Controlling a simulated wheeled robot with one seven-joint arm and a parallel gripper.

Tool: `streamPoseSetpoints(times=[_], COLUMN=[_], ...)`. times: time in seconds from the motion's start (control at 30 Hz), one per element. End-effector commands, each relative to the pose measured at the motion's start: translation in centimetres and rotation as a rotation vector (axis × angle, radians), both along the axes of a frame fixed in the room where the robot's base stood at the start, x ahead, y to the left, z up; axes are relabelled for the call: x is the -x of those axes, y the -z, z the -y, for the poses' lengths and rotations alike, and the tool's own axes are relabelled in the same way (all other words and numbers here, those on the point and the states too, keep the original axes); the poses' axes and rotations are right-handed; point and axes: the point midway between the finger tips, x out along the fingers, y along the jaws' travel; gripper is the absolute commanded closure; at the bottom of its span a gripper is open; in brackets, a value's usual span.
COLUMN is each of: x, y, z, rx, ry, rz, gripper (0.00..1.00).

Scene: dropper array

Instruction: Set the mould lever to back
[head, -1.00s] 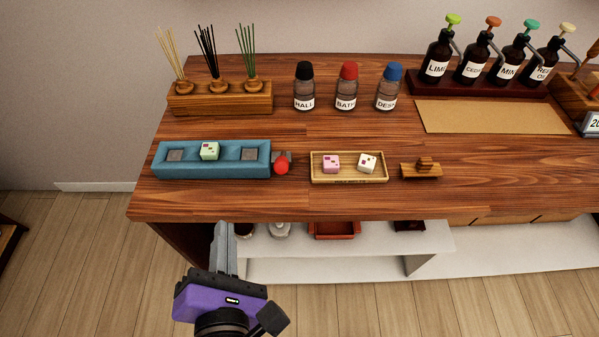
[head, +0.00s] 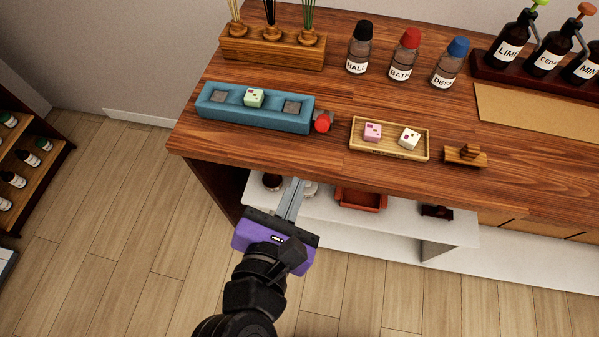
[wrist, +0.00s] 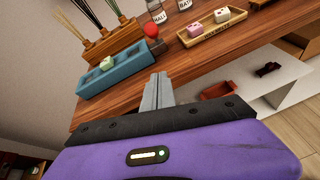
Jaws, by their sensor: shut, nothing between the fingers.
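The blue mould (head: 256,121) sits near the front left of the wooden counter, with a green cube (head: 254,98) in its middle compartment. The mould lever has a red knob (head: 322,122) at the mould's right end; the knob also shows in the wrist view (wrist: 151,31). I cannot tell for certain which way the lever is set. My gripper (head: 295,182) is shut and empty. It is in front of the counter edge, below and a little left of the knob in the head view, and apart from it. Its fingertips also show in the wrist view (wrist: 159,75).
A wooden tray (head: 388,154) with a pink and a white cube stands right of the knob, with a small wooden block (head: 465,155) beyond. Three bottles (head: 403,57) and a reed holder (head: 272,51) stand behind. White shelving (head: 340,205) lies under the counter.

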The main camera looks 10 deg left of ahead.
Motion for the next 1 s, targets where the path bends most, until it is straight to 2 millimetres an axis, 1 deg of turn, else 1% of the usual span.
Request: streamPoseSetpoints(times=[0.2, 0.43, 0.5, 0.63, 0.8, 1.0], x=[-3.9, -8.0, -8.5, -9.3, -9.8, -9.9], y=[1.5, 3.2, 1.8, 0.6, 0.0, -0.1], z=[0.5, 0.9, 1.2, 1.6, 1.9, 2.0], rx=[0.001, 0.001, -0.002, -0.002, 0.000, 0.000], ry=[0.004, 0.003, 0.002, 0.001, 0.000, 0.000], rz=[0.001, 0.000, 0.002, 0.001, -0.001, -0.001], gripper=[1.00, 1.00, 1.00, 1.00, 1.00, 1.00])
